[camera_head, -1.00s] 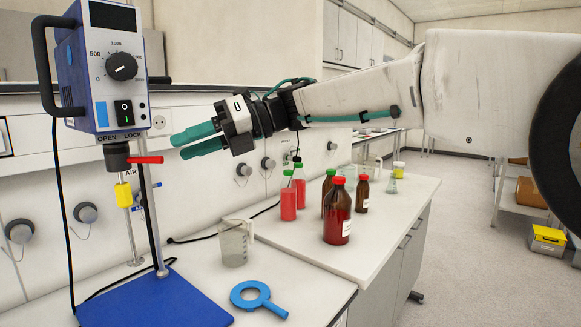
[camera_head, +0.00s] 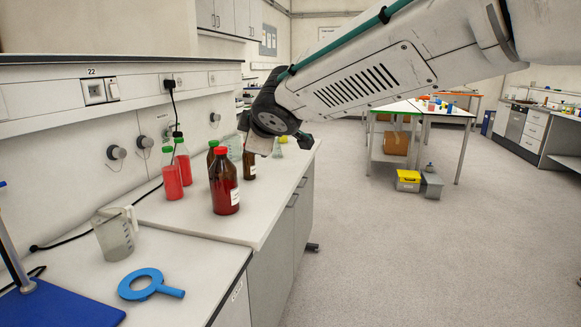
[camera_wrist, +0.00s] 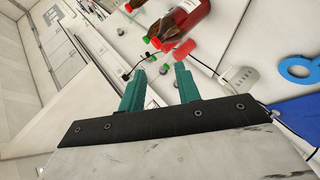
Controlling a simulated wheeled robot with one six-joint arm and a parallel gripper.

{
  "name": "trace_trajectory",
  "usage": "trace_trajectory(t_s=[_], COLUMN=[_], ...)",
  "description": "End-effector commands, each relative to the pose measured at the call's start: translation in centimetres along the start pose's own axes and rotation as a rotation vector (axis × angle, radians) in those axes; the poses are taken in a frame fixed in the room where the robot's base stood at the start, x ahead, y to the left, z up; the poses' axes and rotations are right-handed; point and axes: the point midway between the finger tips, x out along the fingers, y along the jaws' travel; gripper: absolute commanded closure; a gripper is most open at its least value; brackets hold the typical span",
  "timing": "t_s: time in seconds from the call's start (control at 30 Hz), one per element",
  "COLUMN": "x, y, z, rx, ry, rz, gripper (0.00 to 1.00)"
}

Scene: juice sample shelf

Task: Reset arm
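My gripper (camera_wrist: 160,74) shows in the wrist view with its two teal fingers apart and nothing between them, so it is open and empty. Its fingers point toward the wall side of the bench, and it touches nothing that I can see. In the head view my arm crosses the upper right and folds down over the far end of the bench. The fingers cannot be made out there, hidden by the arm's own links.
On the bench stand a large brown bottle (camera_head: 224,188), red-filled green-capped bottles (camera_head: 183,163) and a smaller brown bottle (camera_head: 249,164). A clear beaker (camera_head: 115,236) and a blue ring (camera_head: 146,284) are nearer.

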Motion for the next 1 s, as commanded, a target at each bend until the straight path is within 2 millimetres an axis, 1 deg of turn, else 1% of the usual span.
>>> trace_trajectory(t_s=[0.03, 0.07, 0.1, 0.17, 0.2, 0.27, 0.3, 0.37, 0.4, 0.47, 0.5, 0.53, 0.57, 0.6, 0.7, 0.8, 0.9, 1.0], x=[-1.5, -2.5, -3.8, -6.1, -7.7, -10.5, -12.4, -15.4, -17.6, -20.9, -23.1, -24.8, -26.6, -28.7, -32.7, -34.4, -35.5, -36.0], y=[-0.7, -1.3, -2.3, -4.0, -5.3, -7.5, -9.0, -11.5, -13.3, -16.1, -18.0, -19.4, -20.9, -22.9, -26.5, -27.8, -27.5, -27.1], z=[3.6, 5.6, 8.3, 11.9, 14.2, 17.2, 19.1, 21.5, 22.9, 24.6, 25.5, 26.1, 26.6, 27.0, 27.5, 28.1, 28.7, 29.0], rx=[0.089, 0.145, 0.218, 0.328, 0.401, 0.509, 0.582, 0.69, 0.762, 0.872, 0.945, 1.002, 1.058, 1.133, 1.282, 1.371, 1.413, 1.437], ry=[-0.092, -0.149, -0.223, -0.332, -0.403, -0.506, -0.573, -0.67, -0.732, -0.823, -0.879, -0.919, -0.957, -0.999, -1.05, -1.038, -1.021, -1.015], rz=[-0.027, -0.047, -0.073, -0.114, -0.142, -0.183, -0.212, -0.256, -0.286, -0.334, -0.366, -0.39, -0.414, -0.445, -0.487, -0.455, -0.396, -0.364], gripper=[0.67, 0.67, 0.67, 0.67, 0.67, 0.67, 0.67, 0.67, 0.67, 0.67, 0.67, 0.67, 0.67, 0.67, 0.67, 0.67, 0.67, 0.67])
